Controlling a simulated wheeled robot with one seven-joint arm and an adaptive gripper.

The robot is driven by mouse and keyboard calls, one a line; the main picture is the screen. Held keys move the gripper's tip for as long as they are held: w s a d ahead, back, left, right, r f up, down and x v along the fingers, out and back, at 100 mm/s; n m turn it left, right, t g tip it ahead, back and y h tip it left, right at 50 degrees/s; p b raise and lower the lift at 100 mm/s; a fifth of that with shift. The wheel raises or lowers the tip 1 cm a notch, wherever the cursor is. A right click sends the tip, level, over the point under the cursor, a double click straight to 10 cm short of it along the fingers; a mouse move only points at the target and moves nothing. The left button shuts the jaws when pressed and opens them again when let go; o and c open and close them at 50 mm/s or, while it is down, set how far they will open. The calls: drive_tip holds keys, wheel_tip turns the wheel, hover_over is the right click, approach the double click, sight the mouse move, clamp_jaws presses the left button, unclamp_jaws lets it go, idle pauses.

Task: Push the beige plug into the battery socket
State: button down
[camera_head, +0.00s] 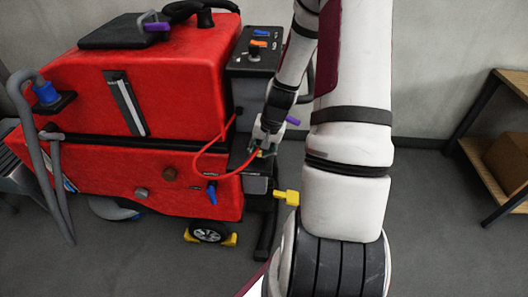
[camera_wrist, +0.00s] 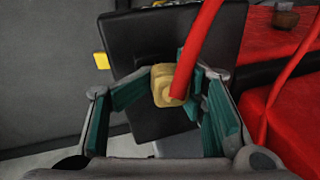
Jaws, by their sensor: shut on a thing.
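The beige plug (camera_wrist: 168,84) is on the end of a thick red cable (camera_wrist: 199,40) in the wrist view. My gripper (camera_wrist: 172,92) is shut on it, with teal finger pads on either side. A dark block (camera_wrist: 140,117) lies behind the plug; no socket opening shows, and I cannot tell whether the plug touches the block. In the head view, my gripper (camera_head: 263,146) is low at the right end of the red scrubber machine (camera_head: 170,75). The cable (camera_head: 198,160) loops there from the machine to my gripper. The plug is mostly hidden in that view.
A yellow fitting (camera_head: 286,197) sticks out to the right below my gripper. A blue valve handle (camera_head: 211,192) is on the machine's lower front. A control box (camera_head: 253,52) with knobs stands above. A wooden shelf (camera_head: 500,175) is at the far right, with open floor between.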

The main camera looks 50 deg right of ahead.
drive_tip(key=shift+w+a+f, duration=0.1)
drive_tip(key=shift+w+a, duration=0.05)
drive_tip(key=shift+a, duration=0.25)
drive_tip(key=shift+s+d+t+p, duration=0.1)
drive_tip(key=shift+s+t+p, duration=0.15)
drive_tip(key=shift+t+p, duration=0.45)
